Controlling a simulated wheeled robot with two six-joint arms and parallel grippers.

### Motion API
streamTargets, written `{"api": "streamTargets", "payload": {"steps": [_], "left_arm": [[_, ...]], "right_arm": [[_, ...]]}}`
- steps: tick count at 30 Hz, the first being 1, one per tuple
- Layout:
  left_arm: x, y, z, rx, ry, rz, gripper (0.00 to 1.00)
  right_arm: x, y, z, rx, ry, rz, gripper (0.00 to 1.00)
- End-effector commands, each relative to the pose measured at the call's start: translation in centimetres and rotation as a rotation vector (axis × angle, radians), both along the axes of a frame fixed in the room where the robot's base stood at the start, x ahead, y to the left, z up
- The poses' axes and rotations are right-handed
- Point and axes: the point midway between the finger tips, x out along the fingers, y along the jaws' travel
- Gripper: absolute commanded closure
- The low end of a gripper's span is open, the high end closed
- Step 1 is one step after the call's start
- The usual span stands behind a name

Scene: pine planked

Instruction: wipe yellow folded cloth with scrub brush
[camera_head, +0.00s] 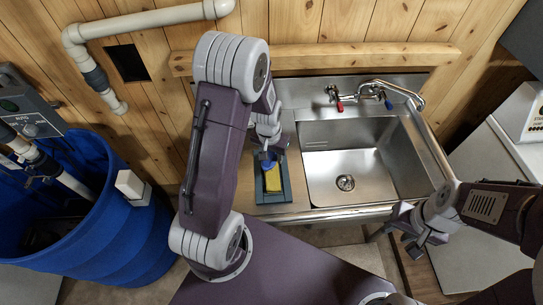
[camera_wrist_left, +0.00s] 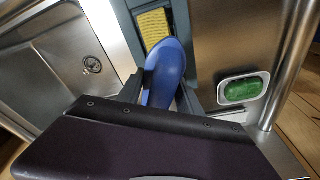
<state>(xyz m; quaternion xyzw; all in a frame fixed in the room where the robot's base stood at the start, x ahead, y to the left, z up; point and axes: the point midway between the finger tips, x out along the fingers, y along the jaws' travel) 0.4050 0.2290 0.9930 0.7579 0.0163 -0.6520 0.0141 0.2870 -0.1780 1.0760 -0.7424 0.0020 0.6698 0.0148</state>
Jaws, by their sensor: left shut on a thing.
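The yellow folded cloth (camera_head: 273,181) lies in a dark grey-blue tray (camera_head: 286,189) on the counter left of the sink. It shows partly in the left wrist view (camera_wrist_left: 154,27). My left gripper (camera_head: 266,148) is over the far part of the tray, shut on the blue scrub brush (camera_head: 268,164). In the left wrist view the brush (camera_wrist_left: 164,72) points from between the fingers toward the cloth and overlaps its edge; I cannot tell whether they touch. The bristles are hidden. My right gripper (camera_head: 416,236) is open and empty at the sink's front right.
A steel sink (camera_head: 345,182) with a red-and-blue-handled tap (camera_head: 370,92) is right of the tray. A white dish with a green sponge (camera_wrist_left: 243,89) shows in the left wrist view. A blue barrel (camera_head: 118,235) stands at the left, and a wooden wall is behind.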

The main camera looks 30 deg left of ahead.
Motion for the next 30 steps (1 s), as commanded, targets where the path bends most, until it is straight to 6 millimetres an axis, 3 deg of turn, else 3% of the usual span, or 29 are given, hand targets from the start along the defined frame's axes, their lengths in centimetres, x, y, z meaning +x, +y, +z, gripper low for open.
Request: {"api": "streamTargets", "payload": {"steps": [1, 7, 30], "left_arm": [[0.1, 0.0, 0.9, 0.000, 0.000, -0.001, 1.00], [0.3, 0.0, 2.1, 0.000, 0.001, -0.001, 1.00], [0.4, 0.0, 2.1, -0.001, 0.000, 0.010, 1.00]], "right_arm": [[0.0, 0.0, 0.9, 0.000, 0.000, 0.000, 0.64], [0.0, 0.0, 2.0, 0.000, 0.000, 0.000, 0.64], [0.0, 0.0, 1.9, 0.000, 0.000, 0.000, 0.64]]}}
